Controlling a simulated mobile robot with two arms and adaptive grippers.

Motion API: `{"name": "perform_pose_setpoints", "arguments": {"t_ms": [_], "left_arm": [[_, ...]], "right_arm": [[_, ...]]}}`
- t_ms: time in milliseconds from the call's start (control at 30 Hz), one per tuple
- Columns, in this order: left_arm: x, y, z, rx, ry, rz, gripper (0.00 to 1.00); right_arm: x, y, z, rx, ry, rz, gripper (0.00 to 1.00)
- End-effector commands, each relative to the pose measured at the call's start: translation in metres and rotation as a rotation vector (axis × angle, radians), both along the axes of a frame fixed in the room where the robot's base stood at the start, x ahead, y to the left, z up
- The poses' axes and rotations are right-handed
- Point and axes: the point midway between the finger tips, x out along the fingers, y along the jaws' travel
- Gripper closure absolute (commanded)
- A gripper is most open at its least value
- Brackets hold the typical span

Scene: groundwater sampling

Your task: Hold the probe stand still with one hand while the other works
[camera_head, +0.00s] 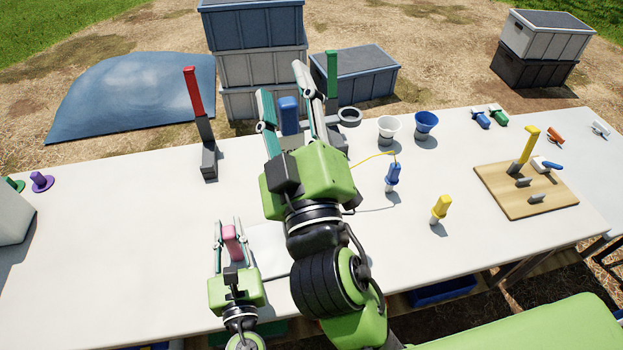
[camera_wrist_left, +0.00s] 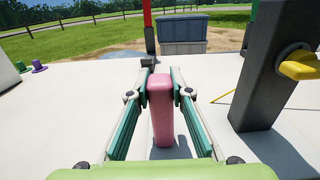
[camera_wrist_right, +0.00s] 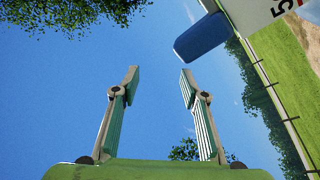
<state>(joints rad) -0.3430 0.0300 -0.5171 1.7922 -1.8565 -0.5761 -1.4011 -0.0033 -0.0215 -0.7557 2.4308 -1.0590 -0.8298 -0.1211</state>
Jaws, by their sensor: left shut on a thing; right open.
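My left gripper (camera_head: 231,226) is shut on an upright pink block-shaped grip (camera_wrist_left: 161,112) low over the table; the pink grip also shows in the head view (camera_head: 230,243). A dark upright post (camera_wrist_left: 262,65) with a yellow knob (camera_wrist_left: 299,66) stands close to its right in the left wrist view. This may be the probe stand; my right arm seems to hide it in the head view. My right gripper (camera_head: 287,95) is raised and open. A blue block (camera_head: 288,115) appears between its fingers in the head view, but the right wrist view shows the gap empty.
In the right wrist view, a blue part (camera_wrist_right: 201,37) and white marked panel (camera_wrist_right: 251,12) are at upper right. A red-handled post (camera_head: 194,92) and green-handled post (camera_head: 332,72) stand at the back. White (camera_head: 388,126) and blue (camera_head: 426,121) cups and a wooden board (camera_head: 492,190) lie right.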

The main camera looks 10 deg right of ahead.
Motion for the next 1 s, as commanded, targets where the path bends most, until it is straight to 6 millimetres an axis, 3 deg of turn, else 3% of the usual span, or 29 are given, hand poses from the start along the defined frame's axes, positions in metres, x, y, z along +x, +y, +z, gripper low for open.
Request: {"name": "perform_pose_setpoints", "arguments": {"t_ms": [100,200,600,800,1000], "left_arm": [[0.0,0.0,-0.001,-0.001,0.002,0.0,1.0],[0.0,0.0,-0.001,0.0,0.002,0.0,1.0],[0.0,0.0,-0.001,0.0,0.002,0.0,1.0],[0.0,0.0,-0.001,0.0,0.002,0.0,1.0],[0.0,0.0,-0.001,0.0,0.002,-0.001,1.0]], "right_arm": [[-0.014,0.005,0.001,-0.378,-0.099,-0.109,0.6],[-0.024,0.005,-0.004,-0.649,-0.141,-0.208,0.6],[-0.056,-0.008,-0.05,-1.567,-0.127,-0.517,0.6],[-0.071,-0.013,-0.07,-1.965,-0.119,-0.627,0.6],[-0.081,-0.014,-0.08,-2.211,-0.124,-0.693,0.6]]}}
